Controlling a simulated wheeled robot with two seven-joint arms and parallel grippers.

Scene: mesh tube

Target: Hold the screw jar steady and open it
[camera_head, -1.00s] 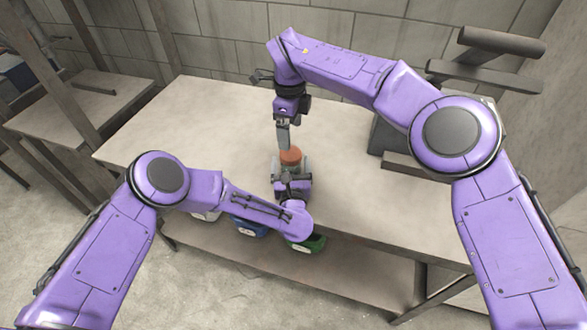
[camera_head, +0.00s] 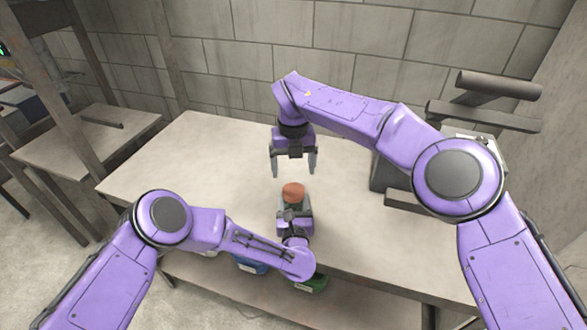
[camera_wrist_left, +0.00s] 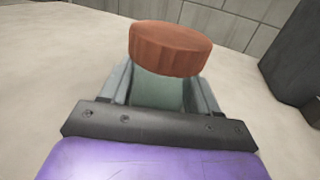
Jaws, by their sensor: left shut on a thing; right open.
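The screw jar has a round reddish-brown lid (camera_head: 293,191) on top and stands upright on the table. In the left wrist view its pale green body (camera_wrist_left: 168,92) shows below the lid (camera_wrist_left: 170,48). My left gripper (camera_wrist_left: 166,95) is shut around the jar body from the near side, with one finger on each side and the lid above them. My right gripper (camera_head: 294,170) points down over the table, open and empty. Its two fingers are spread left and right, just above or behind the lid in the head view. The jar's lower part is hidden by my left gripper.
The table (camera_head: 200,160) is clear to the left of the jar. A dark apparatus (camera_head: 390,170) stands at the right. Blue (camera_head: 252,266) and green (camera_head: 312,284) containers sit below the table's near edge. A block wall rises behind.

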